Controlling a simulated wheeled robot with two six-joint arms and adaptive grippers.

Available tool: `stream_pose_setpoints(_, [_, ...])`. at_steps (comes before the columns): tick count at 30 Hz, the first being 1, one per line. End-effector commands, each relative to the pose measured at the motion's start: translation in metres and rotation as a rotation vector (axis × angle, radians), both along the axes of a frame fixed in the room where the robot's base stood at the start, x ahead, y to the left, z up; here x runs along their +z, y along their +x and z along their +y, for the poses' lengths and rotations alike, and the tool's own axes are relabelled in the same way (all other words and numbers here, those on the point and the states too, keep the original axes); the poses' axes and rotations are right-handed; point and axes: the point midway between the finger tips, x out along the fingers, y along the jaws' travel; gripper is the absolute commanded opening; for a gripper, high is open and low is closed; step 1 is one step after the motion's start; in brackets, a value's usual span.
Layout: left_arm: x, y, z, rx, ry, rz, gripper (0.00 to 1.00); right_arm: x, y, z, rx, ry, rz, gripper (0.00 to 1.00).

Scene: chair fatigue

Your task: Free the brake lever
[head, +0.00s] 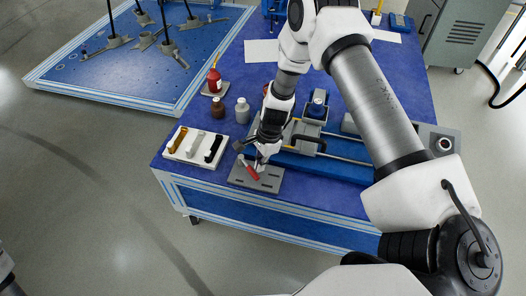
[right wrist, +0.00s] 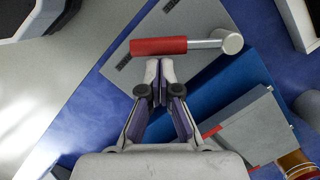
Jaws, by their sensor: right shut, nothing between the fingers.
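The brake lever (right wrist: 160,46) has a red grip on a silver rod that ends in a round silver hub at its right. It lies across a grey plate in the right wrist view. In the head view the right gripper (head: 260,164) is over the plate beside the lever. My left gripper is out of view.
A white tray (head: 174,155) with several handles stands left of the plate. Brown (head: 217,108) and white bottles (head: 242,110) stand behind it. A blue rail with a grey block (right wrist: 250,126) lies close on the right. Bare floor lies in front of the table.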

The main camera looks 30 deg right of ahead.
Motion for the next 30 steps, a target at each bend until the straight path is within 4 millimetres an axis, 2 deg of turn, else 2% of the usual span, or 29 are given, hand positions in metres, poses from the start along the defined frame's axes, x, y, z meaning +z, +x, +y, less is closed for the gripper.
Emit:
stream_pose_setpoints(9, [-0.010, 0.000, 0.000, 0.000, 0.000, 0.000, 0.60, -0.002, -0.005, 0.018, -0.234, 0.000, -0.001, 0.00])
stream_pose_setpoints(30, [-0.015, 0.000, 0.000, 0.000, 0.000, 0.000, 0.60, 0.000, -0.005, 0.028, -0.226, 0.002, 0.000, 0.00])
